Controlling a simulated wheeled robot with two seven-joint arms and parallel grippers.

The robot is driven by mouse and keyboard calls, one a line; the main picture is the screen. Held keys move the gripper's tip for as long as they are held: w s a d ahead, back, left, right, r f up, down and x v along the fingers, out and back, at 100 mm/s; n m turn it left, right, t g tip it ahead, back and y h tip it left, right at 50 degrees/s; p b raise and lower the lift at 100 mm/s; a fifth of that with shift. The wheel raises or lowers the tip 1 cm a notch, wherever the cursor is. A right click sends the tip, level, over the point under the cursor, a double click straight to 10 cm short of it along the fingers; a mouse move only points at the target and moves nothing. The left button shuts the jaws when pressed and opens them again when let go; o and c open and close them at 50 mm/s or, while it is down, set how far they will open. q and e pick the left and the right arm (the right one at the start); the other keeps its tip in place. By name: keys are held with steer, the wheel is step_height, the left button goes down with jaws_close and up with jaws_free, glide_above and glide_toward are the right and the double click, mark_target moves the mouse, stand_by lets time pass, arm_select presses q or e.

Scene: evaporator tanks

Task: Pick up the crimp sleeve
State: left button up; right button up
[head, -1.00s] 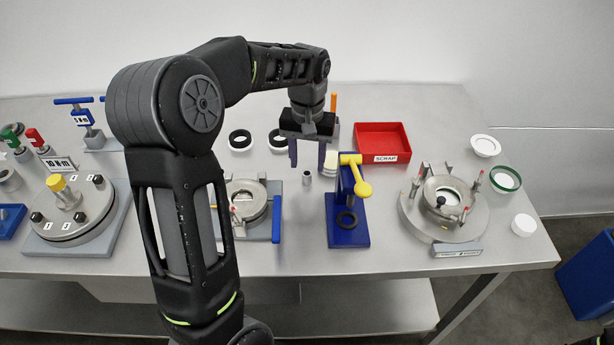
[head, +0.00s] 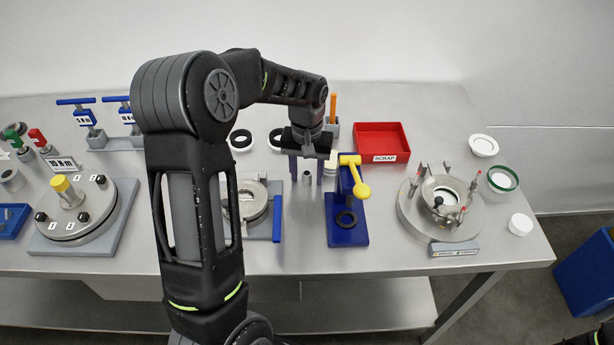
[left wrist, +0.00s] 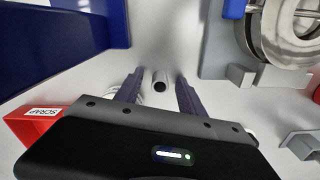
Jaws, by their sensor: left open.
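The crimp sleeve (head: 307,177) is a small grey metal tube standing on the steel table. It also shows in the left wrist view (left wrist: 160,82), with its dark bore visible. My left gripper (head: 306,172) points down with its two purple fingers on either side of the sleeve. In the left wrist view the open fingers (left wrist: 158,90) flank the sleeve, with a gap on each side. I cannot tell exactly how far down the fingertips reach.
A blue press with a yellow handle (head: 347,215) stands close on the right. A round metal fixture with a blue lever (head: 277,218) is on the left. The red scrap bin (head: 382,129) is behind right. A steel clamp fixture (head: 410,217) stands farther right.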

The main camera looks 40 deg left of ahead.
arm_select(q)
jaws_close()
stand_by(0.5)
